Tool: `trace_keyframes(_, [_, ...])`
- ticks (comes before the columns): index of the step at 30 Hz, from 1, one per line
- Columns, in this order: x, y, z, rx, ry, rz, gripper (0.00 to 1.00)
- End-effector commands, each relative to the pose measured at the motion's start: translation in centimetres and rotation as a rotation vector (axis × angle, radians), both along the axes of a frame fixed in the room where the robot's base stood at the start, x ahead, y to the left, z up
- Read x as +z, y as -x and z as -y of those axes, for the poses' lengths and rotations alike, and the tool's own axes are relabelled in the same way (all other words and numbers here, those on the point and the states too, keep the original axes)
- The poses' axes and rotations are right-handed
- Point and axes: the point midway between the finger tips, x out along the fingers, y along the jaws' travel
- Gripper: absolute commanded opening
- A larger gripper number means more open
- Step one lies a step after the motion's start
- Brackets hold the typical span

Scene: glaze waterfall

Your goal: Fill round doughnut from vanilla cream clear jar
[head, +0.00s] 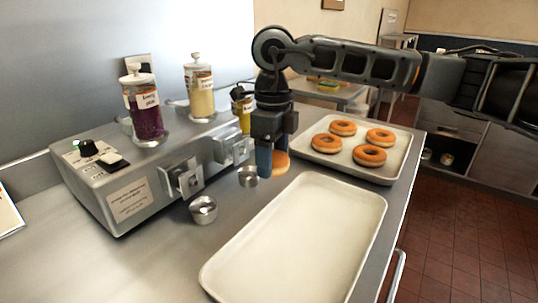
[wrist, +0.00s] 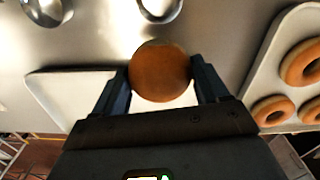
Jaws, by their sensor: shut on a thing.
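My gripper (head: 268,160) points down over the counter and is shut on a round doughnut (head: 281,162), partly hidden behind the fingers. In the wrist view the round doughnut (wrist: 160,71), brown and without a hole, sits between both fingers (wrist: 160,82). The vanilla cream clear jar appears to be the jar of pale yellow filling (head: 202,92) on top of the filling machine (head: 112,178); its label is too small to read. A jar of dark purple filling (head: 145,105) stands left of it. Another yellow jar (head: 243,110) is partly hidden behind my arm.
A tray of ring doughnuts (head: 313,158) lies at the back right. An empty cream tray (head: 300,240) lies in front. Small metal cups (head: 203,210) stand below the machine's front nozzles (head: 185,178).

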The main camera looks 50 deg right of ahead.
Motion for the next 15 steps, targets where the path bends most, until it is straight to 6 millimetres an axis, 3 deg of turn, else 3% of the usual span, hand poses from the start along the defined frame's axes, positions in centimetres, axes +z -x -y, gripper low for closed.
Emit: trace_keyframes(15, [2.8,1.3,0.1,0.001,0.001,0.001,0.43])
